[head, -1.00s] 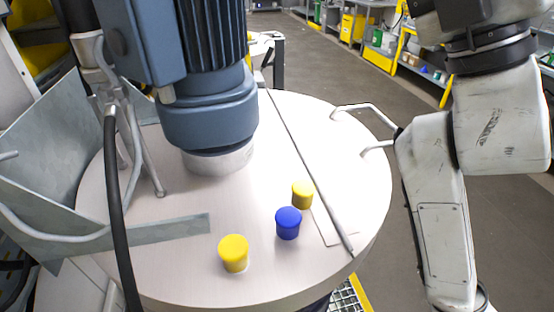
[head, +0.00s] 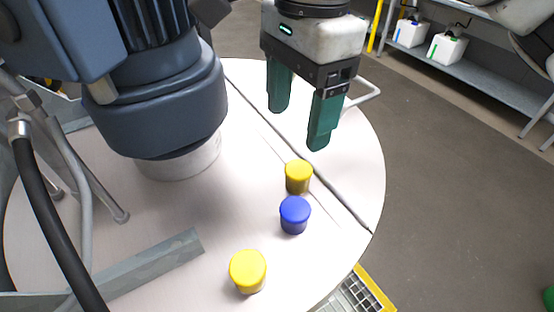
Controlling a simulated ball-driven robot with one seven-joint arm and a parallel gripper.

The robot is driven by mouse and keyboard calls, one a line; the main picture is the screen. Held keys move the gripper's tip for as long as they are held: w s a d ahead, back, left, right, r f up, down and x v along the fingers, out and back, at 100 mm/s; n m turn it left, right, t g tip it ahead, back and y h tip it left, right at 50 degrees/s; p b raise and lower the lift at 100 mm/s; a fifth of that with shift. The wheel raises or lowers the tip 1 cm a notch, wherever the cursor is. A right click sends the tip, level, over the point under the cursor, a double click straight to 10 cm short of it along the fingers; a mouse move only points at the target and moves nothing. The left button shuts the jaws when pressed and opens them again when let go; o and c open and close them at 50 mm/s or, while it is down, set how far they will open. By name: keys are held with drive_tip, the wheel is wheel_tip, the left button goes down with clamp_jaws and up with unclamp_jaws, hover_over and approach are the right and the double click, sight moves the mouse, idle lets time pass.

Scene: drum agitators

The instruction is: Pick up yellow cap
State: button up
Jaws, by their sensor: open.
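Two yellow caps stand on the round pale drum top (head: 345,255). One yellow cap (head: 298,176) is farther back, close to the thin rod. The other yellow cap (head: 248,271) is nearer the front. A blue cap (head: 294,214) stands between them. My gripper (head: 298,128) has green fingers pointing down, spread apart with nothing between them. It shows above and behind the far yellow cap in the picture, apart from it.
A large blue-grey motor (head: 165,100) stands on the drum top at left. A thin grey rod (head: 335,196) lies across the top at right. A metal angle bracket (head: 150,268) and a black hose (head: 55,220) are at lower left.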

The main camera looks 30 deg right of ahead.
drive_tip(key=d, duration=0.1)
hover_over(298, 168)
drive_tip(key=shift+h, duration=0.3)
wheel_tip(298, 168, down, 6)
drive_tip(key=shift+w+d+r+p, duration=0.15)
drive_tip(key=shift+r+p, duration=0.1)
drive_tip(key=shift+p, duration=0.2)
drive_tip(key=shift+f+p, duration=1)
drive_tip(key=shift+f, duration=1.7)
drive_tip(key=shift+c, duration=0.4)
drive_tip(key=c, duration=1)
drive_tip(key=shift+c, duration=0.2)
drive_tip(key=shift+r, duration=0.1)
